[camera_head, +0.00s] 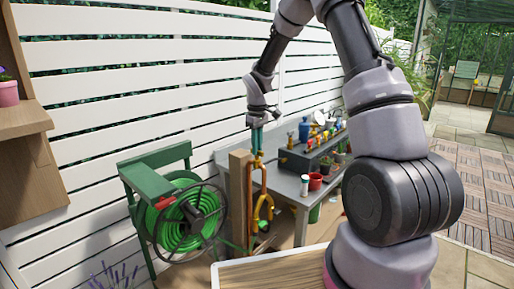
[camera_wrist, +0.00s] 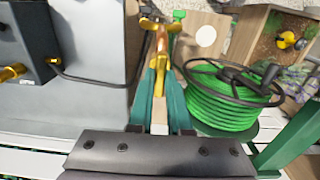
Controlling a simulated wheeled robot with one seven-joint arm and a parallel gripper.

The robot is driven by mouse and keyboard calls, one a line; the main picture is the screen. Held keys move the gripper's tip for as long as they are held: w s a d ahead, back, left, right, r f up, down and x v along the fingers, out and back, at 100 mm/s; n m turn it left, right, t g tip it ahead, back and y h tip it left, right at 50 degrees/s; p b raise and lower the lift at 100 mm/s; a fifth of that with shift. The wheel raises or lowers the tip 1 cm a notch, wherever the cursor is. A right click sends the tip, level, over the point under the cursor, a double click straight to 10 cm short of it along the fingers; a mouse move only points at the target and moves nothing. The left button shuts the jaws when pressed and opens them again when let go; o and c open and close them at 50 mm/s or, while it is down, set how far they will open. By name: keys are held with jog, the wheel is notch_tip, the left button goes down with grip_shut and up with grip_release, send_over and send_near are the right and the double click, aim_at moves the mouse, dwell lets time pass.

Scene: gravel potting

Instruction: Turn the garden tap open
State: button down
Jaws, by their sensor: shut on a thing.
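The brass garden tap (camera_head: 259,160) sits at the top of a copper pipe beside a wooden post (camera_head: 239,195). In the wrist view the brass and copper tap (camera_wrist: 161,38) lies at the far end of my fingers. My gripper (camera_head: 257,143) reaches down onto it from above, with its teal fingers pointing down. In the wrist view my gripper (camera_wrist: 161,77) has one finger on each side of the tap's upper part and is shut on it. The fingers hide part of the handle, so its exact angle cannot be told.
A green hose reel (camera_head: 185,215) stands left of the post. A grey bench (camera_head: 280,180) with pots, a blue bottle and a dark box stands to the right. A white slatted fence (camera_head: 130,100) runs behind. A wooden shelf (camera_head: 22,120) is at far left.

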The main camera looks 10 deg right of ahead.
jog(key=shift+w+r, duration=0.1)
jog(key=c, duration=0.9)
grip_release()
jog(key=shift+o, duration=0.2)
notch_tip(320, 180, up, 11)
